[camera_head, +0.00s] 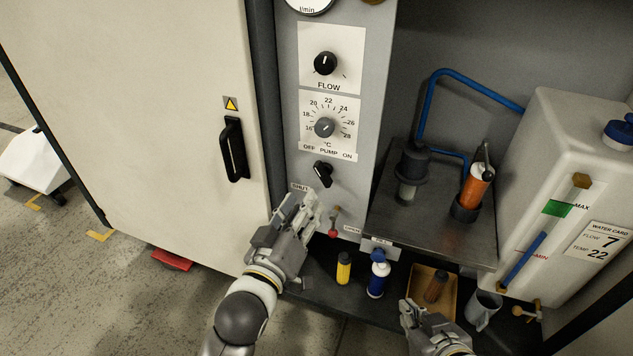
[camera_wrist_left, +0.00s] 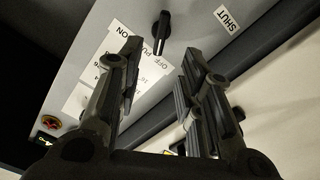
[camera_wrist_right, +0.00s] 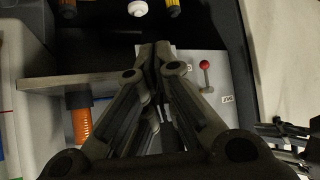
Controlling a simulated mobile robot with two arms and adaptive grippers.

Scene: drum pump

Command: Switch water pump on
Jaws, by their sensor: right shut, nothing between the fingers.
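The black pump switch (camera_head: 323,173) sits on the grey control panel (camera_head: 285,130), below the OFF, PUMP and ON labels. Its handle slants, with the upper end leaning left toward OFF. My left gripper (camera_head: 303,206) is just below the switch in the head view, apart from it. In the left wrist view the switch (camera_wrist_left: 161,30) lies beyond and between the open fingertips (camera_wrist_left: 158,58), with nothing held. My right gripper (camera_head: 412,308) is low in the head view near the shelf front. It is shut and empty in the right wrist view (camera_wrist_right: 154,55).
FLOW (camera_head: 325,64) and temperature (camera_head: 325,127) knobs sit above the switch. A red-tipped lever (camera_head: 333,229) is below it. A door handle (camera_head: 234,150) is left. Yellow (camera_head: 344,268) and blue (camera_head: 378,275) bottles, a tray (camera_head: 449,277) and mug (camera_head: 483,309) are below; the water tank (camera_head: 560,130) is right.

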